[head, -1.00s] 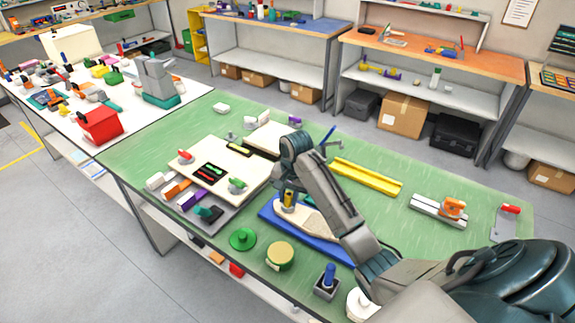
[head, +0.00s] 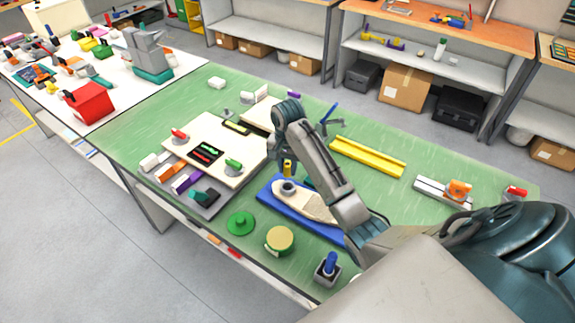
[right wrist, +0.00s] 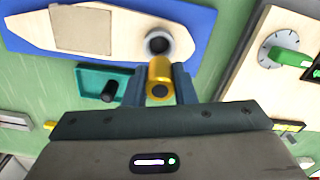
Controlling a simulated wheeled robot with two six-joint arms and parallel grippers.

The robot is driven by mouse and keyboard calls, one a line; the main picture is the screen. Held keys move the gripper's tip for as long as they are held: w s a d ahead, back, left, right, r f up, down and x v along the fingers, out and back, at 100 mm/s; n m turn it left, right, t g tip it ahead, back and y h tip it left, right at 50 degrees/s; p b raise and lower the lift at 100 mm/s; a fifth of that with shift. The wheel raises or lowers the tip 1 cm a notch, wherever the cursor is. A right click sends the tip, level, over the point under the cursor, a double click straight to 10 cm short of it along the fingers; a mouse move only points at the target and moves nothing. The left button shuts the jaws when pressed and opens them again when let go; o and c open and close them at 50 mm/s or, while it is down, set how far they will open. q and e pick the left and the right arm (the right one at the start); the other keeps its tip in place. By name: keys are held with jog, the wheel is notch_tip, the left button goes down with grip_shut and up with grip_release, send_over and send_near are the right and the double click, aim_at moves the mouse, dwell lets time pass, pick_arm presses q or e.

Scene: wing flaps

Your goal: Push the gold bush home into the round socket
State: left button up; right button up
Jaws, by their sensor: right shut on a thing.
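The gold bush (head: 288,168) is held upright in my right gripper (head: 288,160). In the right wrist view the bush (right wrist: 159,78) sits between the two jaws (right wrist: 160,90), with a dark hole in its end. The round socket (head: 289,188) is a grey ring on the pale wing-shaped board, which lies on a blue base (head: 312,222). The socket also shows in the right wrist view (right wrist: 158,43) with an empty dark opening. The bush is apart from the socket, on the far side of it in the head view. My left gripper is not in view.
A teal tray with a black knob (right wrist: 108,90) is close to the bush. A pale panel with dials and a green handle (head: 233,164) stands to the left. A yellow rail (head: 367,157) lies behind. A green disc (head: 240,223) and a gold round lid (head: 280,240) lie in front.

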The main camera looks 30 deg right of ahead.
aim_at(287, 176)
jog(key=shift+s+a+f, duration=0.1)
jog(key=shift+s+f, duration=0.05)
jog(key=shift+f, duration=0.55)
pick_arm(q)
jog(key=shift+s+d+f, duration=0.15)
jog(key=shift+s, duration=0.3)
pick_arm(e)
jog(key=shift+f, duration=0.25)
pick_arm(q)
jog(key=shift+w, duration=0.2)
pick_arm(e)
jog(key=shift+f, duration=0.25)
jog(key=shift+f, duration=0.4)
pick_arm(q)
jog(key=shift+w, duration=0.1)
pick_arm(e)
jog(key=shift+f, duration=1.45)
jog(key=shift+r, duration=0.15)
jog(key=shift+r, duration=0.75)
